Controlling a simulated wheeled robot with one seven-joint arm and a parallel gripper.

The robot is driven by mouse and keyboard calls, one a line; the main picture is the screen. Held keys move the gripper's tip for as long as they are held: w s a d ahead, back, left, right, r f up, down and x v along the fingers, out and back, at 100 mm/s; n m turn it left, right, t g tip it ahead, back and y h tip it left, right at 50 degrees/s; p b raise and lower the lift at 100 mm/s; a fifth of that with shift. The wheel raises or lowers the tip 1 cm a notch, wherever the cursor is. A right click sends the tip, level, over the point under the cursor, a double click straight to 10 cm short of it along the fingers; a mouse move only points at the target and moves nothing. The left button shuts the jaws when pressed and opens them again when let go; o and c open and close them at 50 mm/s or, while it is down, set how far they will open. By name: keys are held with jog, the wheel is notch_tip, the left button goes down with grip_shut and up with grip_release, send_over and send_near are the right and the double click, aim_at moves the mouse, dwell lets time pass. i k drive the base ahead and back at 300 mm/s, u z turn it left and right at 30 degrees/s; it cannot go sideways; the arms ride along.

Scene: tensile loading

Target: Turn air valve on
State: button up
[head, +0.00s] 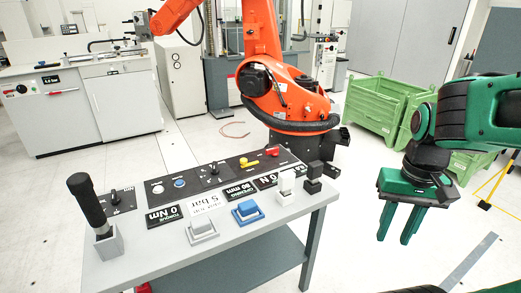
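A grey table (135,272) carries a sloped black control panel (135,200) with several handles. A yellow handle (249,162) and a red handle (272,151) sit near its right end. A black knob (213,170) is in the middle, and another black knob (115,197) is near the left end. The labels are too small to tell which one is the air valve. My green gripper (395,238) hangs at the right, fingers pointing down and apart with nothing between them. It is well clear of the table and panel.
A tall black-handled lever (88,203) rises at the table's left. Display plates and square buttons, including a blue one (247,212), line the front. An orange robot arm (280,90) stands behind the table. Green crates (375,108) are at the back right. Floor between table and gripper is clear.

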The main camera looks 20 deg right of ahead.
aim_at(274, 151)
jog(key=u, duration=0.1)
jog(key=i, duration=1)
jog(key=z, duration=0.05)
